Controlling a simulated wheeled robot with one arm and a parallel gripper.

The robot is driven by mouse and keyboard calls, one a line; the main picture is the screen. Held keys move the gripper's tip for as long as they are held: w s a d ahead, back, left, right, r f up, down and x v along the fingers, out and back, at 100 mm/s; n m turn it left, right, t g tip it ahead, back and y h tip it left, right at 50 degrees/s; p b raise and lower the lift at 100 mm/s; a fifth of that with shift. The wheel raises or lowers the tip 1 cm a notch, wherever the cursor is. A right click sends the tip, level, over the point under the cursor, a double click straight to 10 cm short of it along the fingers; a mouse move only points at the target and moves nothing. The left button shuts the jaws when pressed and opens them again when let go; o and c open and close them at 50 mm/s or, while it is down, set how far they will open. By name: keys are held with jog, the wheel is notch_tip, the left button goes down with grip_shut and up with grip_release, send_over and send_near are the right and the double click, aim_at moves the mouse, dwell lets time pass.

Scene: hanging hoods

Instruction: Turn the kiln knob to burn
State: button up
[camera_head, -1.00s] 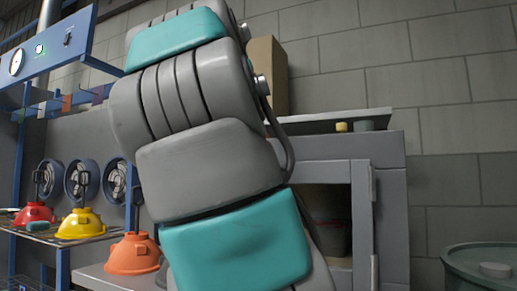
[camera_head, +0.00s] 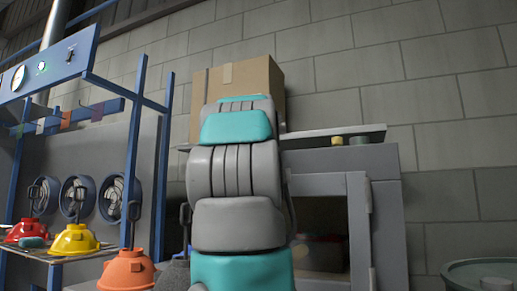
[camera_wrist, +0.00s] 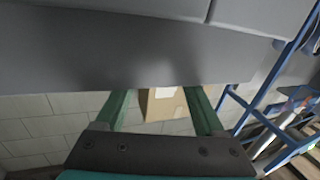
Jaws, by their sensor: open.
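A wide grey surface fills the top of that view near the fingertips; contact cannot be told. In the head view my arm hides the gripper.
A grey cabinet (camera_head: 380,205) with an open cavity stands right of my arm. A cardboard box (camera_head: 262,78) is behind the arm and also shows in the wrist view (camera_wrist: 165,103). Red, yellow (camera_head: 74,240) and orange (camera_head: 127,271) hoods are lower left. A drum stands lower right.

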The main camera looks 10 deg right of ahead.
jog(key=shift+x, duration=1.35)
jog(key=shift+c, duration=0.4)
grip_shut()
